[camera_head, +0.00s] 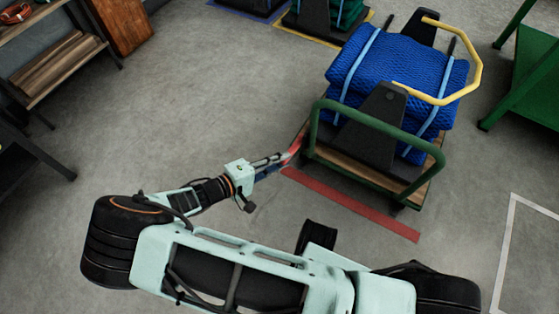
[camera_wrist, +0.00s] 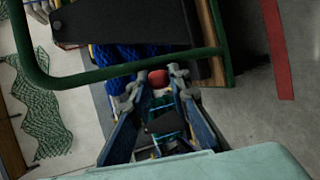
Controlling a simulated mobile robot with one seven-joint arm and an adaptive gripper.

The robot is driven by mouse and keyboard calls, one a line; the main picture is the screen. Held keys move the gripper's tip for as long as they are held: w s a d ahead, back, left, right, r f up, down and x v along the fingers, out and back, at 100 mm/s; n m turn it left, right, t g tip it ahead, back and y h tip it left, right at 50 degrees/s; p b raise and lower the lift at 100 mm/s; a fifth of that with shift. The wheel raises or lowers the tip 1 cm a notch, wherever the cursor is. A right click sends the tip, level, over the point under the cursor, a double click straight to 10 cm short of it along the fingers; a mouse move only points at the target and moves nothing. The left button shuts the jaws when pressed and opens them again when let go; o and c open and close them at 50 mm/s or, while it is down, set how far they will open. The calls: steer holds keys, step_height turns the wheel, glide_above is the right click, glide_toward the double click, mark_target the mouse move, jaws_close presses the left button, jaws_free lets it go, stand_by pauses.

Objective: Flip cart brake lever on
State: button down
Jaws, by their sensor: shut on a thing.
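The cart (camera_head: 414,195) stands at the upper right in the head view, with a green tubular handle and a wooden deck. Its brake lever (camera_head: 294,149) shows as a red piece at the cart's near left corner, partly hidden by my gripper (camera_head: 277,163). In the wrist view the lever's red rounded end (camera_wrist: 158,77) shows between the fingertips of my gripper (camera_wrist: 155,83), just below the green handle bar. My gripper is shut on the lever. The lower part of the lever is hard to make out.
Blue bundled netting (camera_head: 390,75) with light blue straps loads the cart. A yellow tube (camera_head: 478,75) sticks out over it. A red stripe (camera_head: 350,205) lies on the floor in front. A green rack (camera_head: 535,75) stands right and wooden shelves (camera_head: 60,75) left. The grey floor between is clear.

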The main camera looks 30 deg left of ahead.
steer(key=shift+f, duration=0.1)
steer(key=c, duration=1.8)
jaws_free()
steer(key=shift+s, duration=0.1)
steer(key=v, duration=0.7)
steer(key=shift+a, duration=0.1)
